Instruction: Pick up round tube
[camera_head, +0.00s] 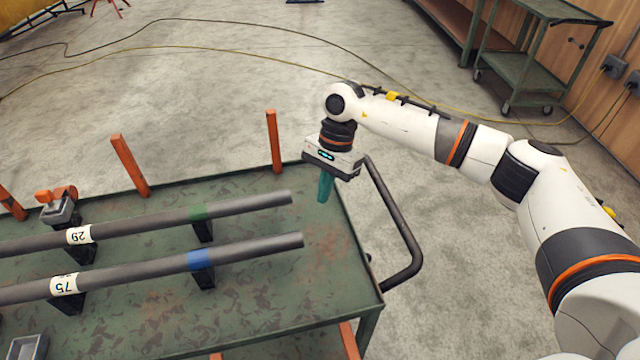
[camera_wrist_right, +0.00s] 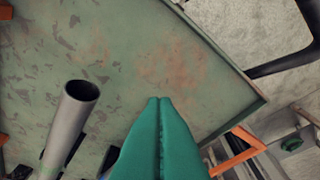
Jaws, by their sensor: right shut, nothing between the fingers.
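Two grey round tubes lie side by side on supports on the green cart. The farther tube (camera_head: 150,222) has a label reading 29 and a green band. The nearer tube (camera_head: 150,270) has a label reading 75 and a blue band. My right gripper (camera_head: 324,198) is shut and empty, pointing down above the right end of the cart, to the right of both tube ends and apart from them. In the right wrist view its teal fingers (camera_wrist_right: 159,100) are together, and one hollow tube end (camera_wrist_right: 80,92) shows to their left. My left gripper is not in view.
The cart top (camera_head: 335,270) is worn green metal with orange posts (camera_head: 274,142) at its edges and a dark handle (camera_head: 408,235) at the right. A clamp-like block (camera_head: 60,207) stands at the left. A second green cart (camera_head: 525,70) stands at the back right. Cables cross the open floor.

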